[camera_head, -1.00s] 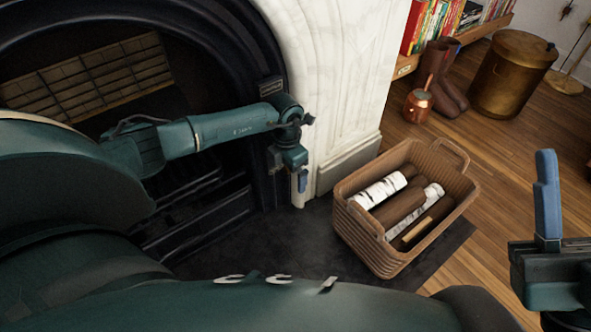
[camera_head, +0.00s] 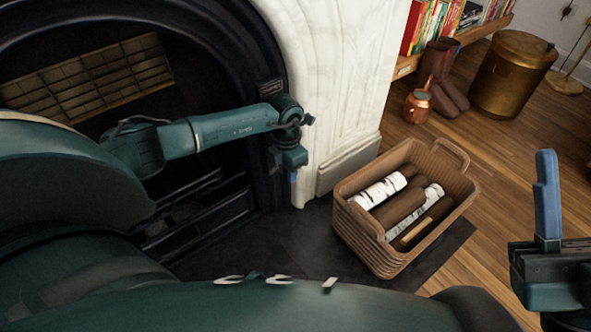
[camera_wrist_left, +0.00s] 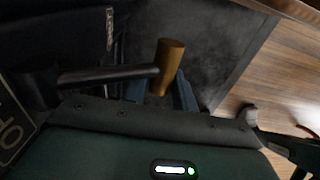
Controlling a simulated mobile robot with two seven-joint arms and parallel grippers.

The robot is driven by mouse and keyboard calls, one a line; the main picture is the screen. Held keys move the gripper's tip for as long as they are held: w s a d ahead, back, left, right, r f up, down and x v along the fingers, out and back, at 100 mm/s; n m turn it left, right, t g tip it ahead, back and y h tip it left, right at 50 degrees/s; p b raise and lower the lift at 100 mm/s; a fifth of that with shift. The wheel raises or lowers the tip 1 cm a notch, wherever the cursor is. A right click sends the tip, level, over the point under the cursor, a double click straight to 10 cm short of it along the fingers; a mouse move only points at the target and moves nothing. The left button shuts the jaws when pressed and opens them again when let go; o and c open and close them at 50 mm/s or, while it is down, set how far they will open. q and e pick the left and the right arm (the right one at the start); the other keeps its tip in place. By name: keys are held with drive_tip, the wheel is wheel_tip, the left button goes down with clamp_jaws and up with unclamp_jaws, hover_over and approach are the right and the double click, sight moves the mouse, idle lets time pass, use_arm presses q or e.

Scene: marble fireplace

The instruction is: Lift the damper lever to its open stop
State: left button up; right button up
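The damper lever shows in the left wrist view as a dark rod (camera_wrist_left: 108,76) ending in a wooden-looking, brown-gold handle (camera_wrist_left: 169,62). My left gripper (camera_wrist_left: 160,94) has its blue fingers on either side of the handle's lower part and appears closed on it. In the head view my left gripper (camera_head: 293,174) is at the right edge of the dark fireplace surround (camera_head: 262,62), beside the white marble. The lever is hidden there. My right gripper (camera_head: 547,200) is at the lower right, away from the fireplace. Only one blue finger shows clearly.
A wicker basket (camera_head: 362,240) of logs stands on the dark hearth (camera_head: 300,240), right of my left gripper. A copper jug (camera_head: 417,106), boots (camera_head: 448,92) and a brass bin (camera_head: 512,75) stand farther back. Wooden floor is clear between basket and right gripper.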

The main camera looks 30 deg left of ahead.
use_arm(q)
drive_tip(key=c, duration=0.5)
drive_tip(key=shift+s+d+r+p, duration=0.1)
drive_tip(key=shift+d+r+p, duration=0.15)
drive_tip(key=shift+r+p, duration=0.4)
drive_tip(key=shift+s+d+r+p, duration=0.1)
drive_tip(key=shift+d+r+p, duration=0.15)
drive_tip(key=shift+r+p, duration=0.3)
drive_tip(key=shift+c, duration=0.2)
drive_tip(key=shift+s+d+r+p, duration=0.1)
drive_tip(key=shift+d+r+p, duration=0.05)
drive_tip(key=shift+r+p, duration=0.45)
drive_tip(key=shift+d+r+p, duration=0.1)
drive_tip(key=shift+r+p, duration=0.4)
drive_tip(key=shift+p, duration=0.1)
drive_tip(key=shift+r, duration=0.15)
